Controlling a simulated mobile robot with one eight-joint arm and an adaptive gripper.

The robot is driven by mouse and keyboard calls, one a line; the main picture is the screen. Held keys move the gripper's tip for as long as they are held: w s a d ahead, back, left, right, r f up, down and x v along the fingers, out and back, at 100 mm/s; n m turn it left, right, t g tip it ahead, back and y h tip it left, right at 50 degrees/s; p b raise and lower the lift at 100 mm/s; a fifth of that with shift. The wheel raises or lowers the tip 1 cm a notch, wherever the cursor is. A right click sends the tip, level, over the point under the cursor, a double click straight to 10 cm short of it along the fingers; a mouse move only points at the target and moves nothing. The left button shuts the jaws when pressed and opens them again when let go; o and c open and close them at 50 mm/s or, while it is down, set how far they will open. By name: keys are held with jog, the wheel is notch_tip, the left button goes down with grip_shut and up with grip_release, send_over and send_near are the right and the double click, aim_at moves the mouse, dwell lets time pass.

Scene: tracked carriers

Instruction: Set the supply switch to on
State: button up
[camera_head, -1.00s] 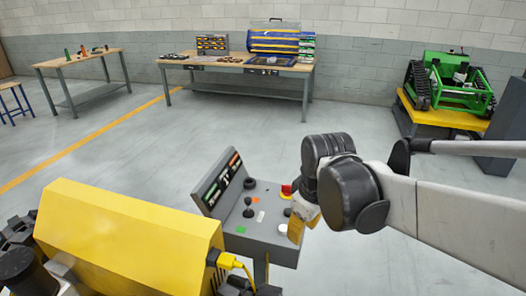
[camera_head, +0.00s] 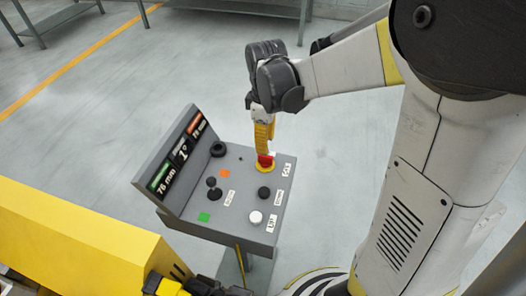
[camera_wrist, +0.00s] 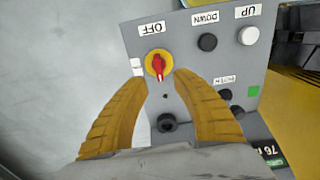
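The supply switch (camera_head: 265,162) is a red knob on a yellow round base, near the far right corner of the grey control panel (camera_head: 243,160). In the wrist view the red knob (camera_wrist: 158,66) stands upright in the picture beside a label reading OFF (camera_wrist: 151,29). My gripper (camera_head: 264,140) points down over the switch in the head view. In the wrist view its two yellow fingers (camera_wrist: 160,84) are apart, with their tips just below and to either side of the knob. I cannot tell whether a finger touches it.
The panel also has a black DOWN button (camera_wrist: 207,42), a white UP button (camera_wrist: 248,35), a joystick (camera_head: 213,190) and a black round knob (camera_head: 218,149). A tilted display (camera_head: 180,155) stands along its left edge. A yellow machine (camera_head: 80,240) is at the lower left.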

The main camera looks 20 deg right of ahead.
aim_at(265, 156)
notch_tip(265, 156, down, 7)
jog(key=shift+w+r+b, duration=0.1)
jog(key=shift+b, duration=1)
jog(key=shift+c, duration=0.5)
grip_shut()
